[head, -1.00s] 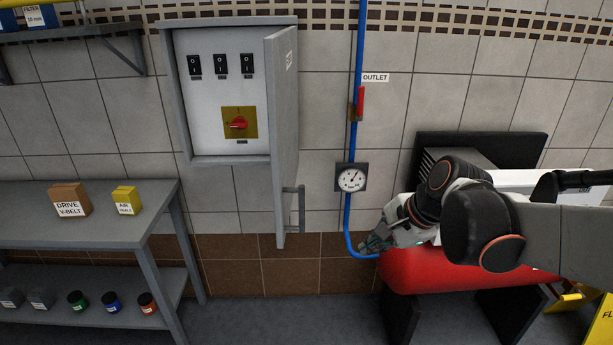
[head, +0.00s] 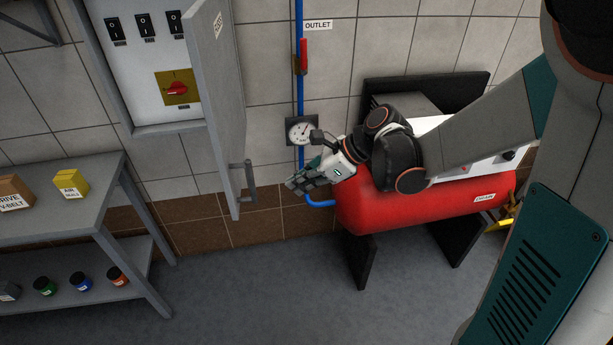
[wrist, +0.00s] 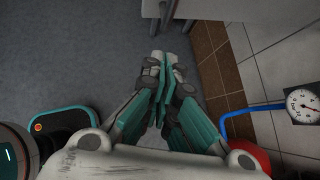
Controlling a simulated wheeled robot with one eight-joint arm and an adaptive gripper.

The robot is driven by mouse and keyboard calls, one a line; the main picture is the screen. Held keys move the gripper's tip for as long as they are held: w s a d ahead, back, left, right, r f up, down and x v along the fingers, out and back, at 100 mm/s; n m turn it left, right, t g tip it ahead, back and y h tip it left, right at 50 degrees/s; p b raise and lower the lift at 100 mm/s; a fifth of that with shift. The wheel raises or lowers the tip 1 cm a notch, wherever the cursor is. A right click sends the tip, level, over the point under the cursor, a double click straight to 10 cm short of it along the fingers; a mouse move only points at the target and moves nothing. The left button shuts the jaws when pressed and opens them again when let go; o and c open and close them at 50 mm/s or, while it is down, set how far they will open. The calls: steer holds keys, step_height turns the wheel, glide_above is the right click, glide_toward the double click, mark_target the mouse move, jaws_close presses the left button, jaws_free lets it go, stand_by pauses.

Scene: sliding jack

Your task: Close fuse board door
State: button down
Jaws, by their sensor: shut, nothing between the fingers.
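The fuse board (head: 140,75) is a grey wall box with black switches and a red rotary switch on a yellow plate. Its grey door (head: 218,95) stands wide open, hinged on the right side and swung out from the wall. A vertical bar handle (head: 249,183) sits near the door's lower part. My gripper (head: 296,184) is shut and empty, to the right of the handle and apart from it. In the wrist view my gripper (wrist: 161,65) has its fingertips together, with the lower edge of a grey panel beyond them at the top.
A red tank (head: 430,200) lies below my arm, with a blue pipe (head: 299,90) and a gauge (head: 301,131) on the wall beside it. A grey shelf table (head: 60,200) with boxes and jars stands at left. The floor between is clear.

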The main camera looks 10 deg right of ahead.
steer(key=w+a+f+b, duration=0.1)
steer(key=w+a+f, duration=0.2)
steer(key=a, duration=0.4)
steer(key=shift+f, duration=0.2)
steer(key=shift+s, duration=0.1)
